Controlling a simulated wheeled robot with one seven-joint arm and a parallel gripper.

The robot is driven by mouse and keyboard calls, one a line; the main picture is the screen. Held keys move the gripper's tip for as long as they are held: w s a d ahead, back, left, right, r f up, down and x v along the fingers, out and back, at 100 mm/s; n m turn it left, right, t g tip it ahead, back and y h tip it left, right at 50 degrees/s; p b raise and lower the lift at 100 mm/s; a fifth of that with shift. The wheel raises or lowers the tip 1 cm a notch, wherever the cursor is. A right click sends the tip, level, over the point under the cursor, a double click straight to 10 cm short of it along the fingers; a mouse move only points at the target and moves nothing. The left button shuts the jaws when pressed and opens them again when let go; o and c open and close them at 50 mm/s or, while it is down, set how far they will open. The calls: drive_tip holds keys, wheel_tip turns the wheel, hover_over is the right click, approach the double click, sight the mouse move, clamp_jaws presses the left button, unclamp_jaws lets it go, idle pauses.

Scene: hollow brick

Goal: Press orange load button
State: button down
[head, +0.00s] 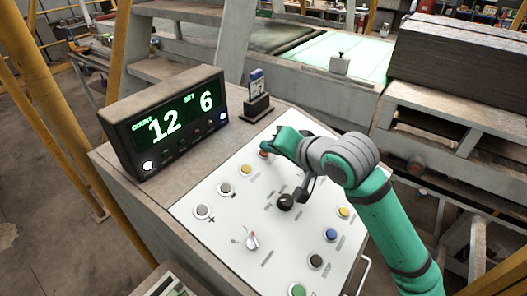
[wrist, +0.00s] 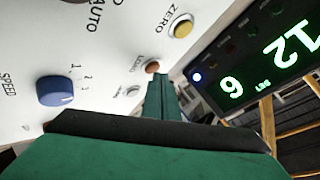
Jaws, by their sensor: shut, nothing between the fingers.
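The orange button (head: 263,153) sits near the far edge of the white control panel (head: 215,243), partly hidden by my gripper in the head view. In the wrist view the orange button (wrist: 153,67) shows just beyond my fingertips, with a small, blurred label beside it. My gripper (head: 268,146) is shut and empty, green, and reaches over the far part of the panel. In the wrist view its fingertips (wrist: 160,78) are right by the button's near edge. I cannot tell whether they touch it.
A display (head: 178,118) reading COUNT 12 and SET 6 stands left of the panel. A yellow button (head: 246,170) is close to the orange one, also seen in the wrist view (wrist: 183,28). A black knob (head: 285,202) and a blue SPEED knob (wrist: 62,90) stick up.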

drive_tip(key=shift+s+d+r, duration=0.1)
drive_tip(key=shift+r, duration=0.35)
drive_tip(key=shift+s+d+r, duration=0.1)
drive_tip(key=shift+s+r, duration=0.05)
drive_tip(key=shift+r, duration=0.7)
drive_tip(key=shift+s+d+r, duration=0.1)
drive_tip(key=shift+d+r, duration=0.15)
drive_tip(key=shift+r, duration=0.3)
drive_tip(key=shift+s+d+r, duration=0.1)
drive_tip(key=shift+d+r, duration=0.1)
drive_tip(key=shift+r, duration=0.3)
drive_tip(key=shift+s+r, duration=0.1)
drive_tip(key=shift+r, duration=0.45)
